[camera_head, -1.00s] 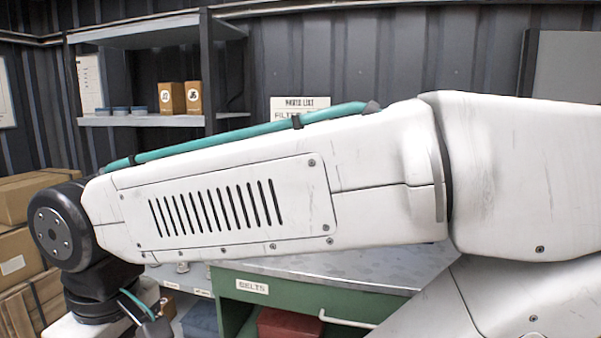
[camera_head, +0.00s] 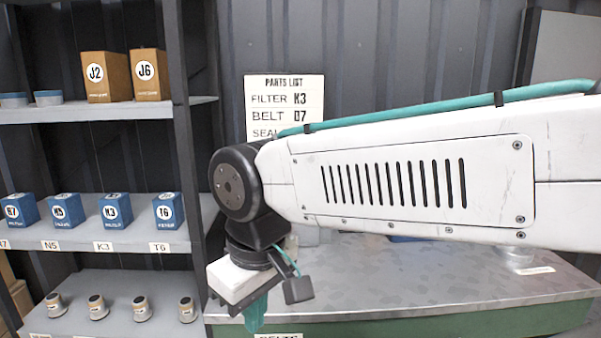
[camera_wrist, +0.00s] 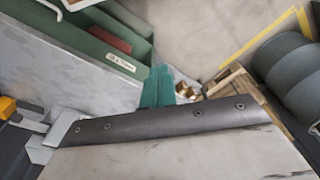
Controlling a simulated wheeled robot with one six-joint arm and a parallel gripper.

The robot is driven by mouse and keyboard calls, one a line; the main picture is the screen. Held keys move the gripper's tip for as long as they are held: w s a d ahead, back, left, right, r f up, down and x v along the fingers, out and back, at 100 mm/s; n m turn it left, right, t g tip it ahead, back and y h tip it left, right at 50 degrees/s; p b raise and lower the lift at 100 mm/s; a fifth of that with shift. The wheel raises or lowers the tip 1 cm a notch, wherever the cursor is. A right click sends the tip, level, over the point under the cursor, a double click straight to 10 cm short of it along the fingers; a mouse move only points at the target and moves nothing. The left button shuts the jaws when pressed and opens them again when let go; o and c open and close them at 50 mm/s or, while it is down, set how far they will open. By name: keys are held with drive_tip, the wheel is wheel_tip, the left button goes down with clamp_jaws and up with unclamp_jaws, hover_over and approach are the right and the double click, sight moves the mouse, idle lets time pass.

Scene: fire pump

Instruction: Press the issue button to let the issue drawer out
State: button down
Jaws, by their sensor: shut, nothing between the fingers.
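My gripper (camera_head: 256,312) hangs from my wrist at the front left edge of the grey metal bench top (camera_head: 400,290). Its teal fingers are together and empty, pointing down. They also show in the wrist view (camera_wrist: 157,88), beside the corner of the bench.
A shelf unit at left holds blue boxes (camera_head: 117,210), brown boxes (camera_head: 148,75) and several small round parts (camera_head: 97,307). A parts list (camera_head: 285,105) is partly covered by my arm. The wrist view shows a red item (camera_wrist: 108,38) in the green bench and a dark cylinder (camera_wrist: 290,70).

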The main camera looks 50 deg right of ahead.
drive_tip(key=shift+a, duration=0.1)
drive_tip(key=shift+w, duration=0.1)
drive_tip(key=w+d+r+m+t+h, duration=0.1)
drive_tip(key=w+d+r+m, duration=0.25)
drive_tip(key=w+d, duration=0.4)
drive_tip(key=w+d+r+m+t+h, duration=0.2)
drive_tip(key=w+d+r, duration=0.3)
drive_tip(key=w, duration=0.4)
drive_tip(key=w+d+r+m+h, duration=0.1)
drive_tip(key=w+d, duration=0.3)
drive_tip(key=d, duration=0.4)
drive_tip(key=w+d+r+m+t+h, duration=0.1)
drive_tip(key=w+d+m, duration=0.1)
drive_tip(key=w+d, duration=0.3)
drive_tip(key=w+d+r+m+h, duration=0.1)
drive_tip(key=w+d, duration=0.3)
drive_tip(key=d, duration=0.9)
drive_tip(key=shift+w+r+t+h, duration=0.15)
drive_tip(key=shift+r+t+h, duration=0.15)
drive_tip(key=shift+r+h, duration=0.15)
drive_tip(key=shift+m, duration=0.25)
drive_tip(key=x, duration=1)
drive_tip(key=shift+f, duration=0.1)
wheel_tip(320, 180, down, 3)
drive_tip(key=shift+f, duration=0.1)
drive_tip(key=shift+a+f, duration=0.1)
drive_tip(key=shift+f, duration=0.2)
